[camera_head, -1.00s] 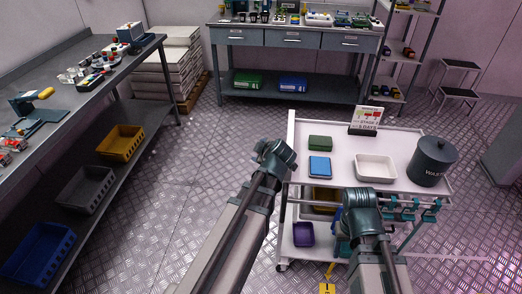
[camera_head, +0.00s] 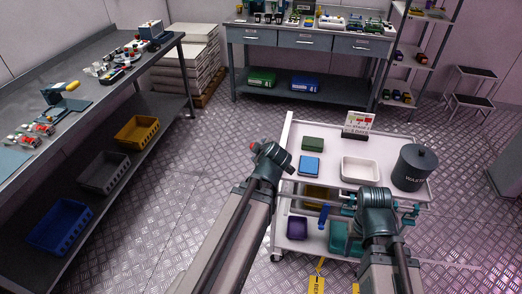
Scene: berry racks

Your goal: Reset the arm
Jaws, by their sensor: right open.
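My right arm's dark teal end (camera_head: 375,207) is at the front edge of the white cart, by its front rail. Its jaws are mostly hidden, and I see nothing held in them. My left arm's dark teal end (camera_head: 268,160) is beside the cart's left edge, over the floor. Its jaws are not clear. A small red spot shows at its left side; I cannot tell what it is. On the white cart (camera_head: 340,139) are a green box (camera_head: 313,144), a blue box (camera_head: 309,165), a white tray (camera_head: 360,170) and a dark waste bin (camera_head: 413,168).
A sign (camera_head: 357,123) stands at the cart's back. A purple bin (camera_head: 297,228) is on its lower shelf. A long workbench (camera_head: 95,103) with bins below runs along the left. A drawer bench (camera_head: 310,41) stands at the back. The floor (camera_head: 200,165) between is clear.

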